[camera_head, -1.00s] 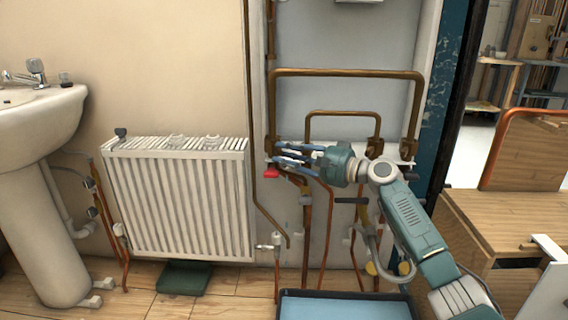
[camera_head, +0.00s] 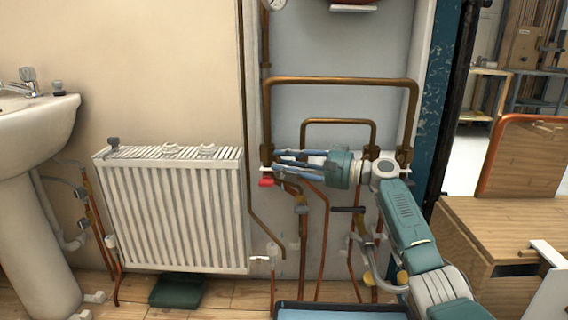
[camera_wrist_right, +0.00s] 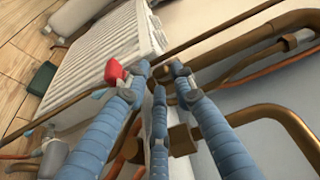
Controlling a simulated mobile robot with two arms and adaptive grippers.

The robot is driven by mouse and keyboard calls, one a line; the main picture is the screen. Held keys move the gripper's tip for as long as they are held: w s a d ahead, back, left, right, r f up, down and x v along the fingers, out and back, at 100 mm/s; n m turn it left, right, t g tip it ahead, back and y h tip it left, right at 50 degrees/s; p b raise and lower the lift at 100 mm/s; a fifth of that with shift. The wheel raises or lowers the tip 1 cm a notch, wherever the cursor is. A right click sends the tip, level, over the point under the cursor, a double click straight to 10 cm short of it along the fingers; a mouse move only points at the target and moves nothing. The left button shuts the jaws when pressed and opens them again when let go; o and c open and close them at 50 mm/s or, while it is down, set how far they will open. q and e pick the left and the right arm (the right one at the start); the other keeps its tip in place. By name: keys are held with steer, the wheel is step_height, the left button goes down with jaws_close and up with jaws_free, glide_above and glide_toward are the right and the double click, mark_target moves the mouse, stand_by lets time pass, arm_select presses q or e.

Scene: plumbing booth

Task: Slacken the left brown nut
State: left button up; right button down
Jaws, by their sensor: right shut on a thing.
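The left brown nut (camera_head: 267,153) sits at the lower left end of the large brown pipe loop in the head view. My right gripper (camera_head: 277,160) reaches it from the right, with its blue fingers around the nut. In the right wrist view the fingertips (camera_wrist_right: 160,74) close around the brown nut (camera_wrist_right: 163,72), which they largely hide. My left gripper is in neither view.
A red valve handle (camera_head: 265,182) is just below the fingertips. A smaller copper loop (camera_head: 338,122) stands behind my right gripper. A white radiator (camera_head: 172,212) is at left, a wooden cabinet (camera_head: 500,230) at right, and a blue-lined tray (camera_head: 340,312) on the floor.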

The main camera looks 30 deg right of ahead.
steer(key=c, duration=1.7)
jaws_free()
steer(key=shift+d+r, duration=0.2)
steer(key=shift+r, duration=0.35)
steer(key=shift+o, duration=0.3)
steer(key=shift+s, duration=0.2)
steer(key=shift+f, duration=0.2)
steer(key=shift+s+d, duration=0.25)
steer(key=shift+s, duration=0.05)
steer(key=v, duration=1.1)
steer(key=shift+r, duration=0.25)
steer(key=shift+s+d, duration=0.1)
steer(key=shift+s, duration=0.05)
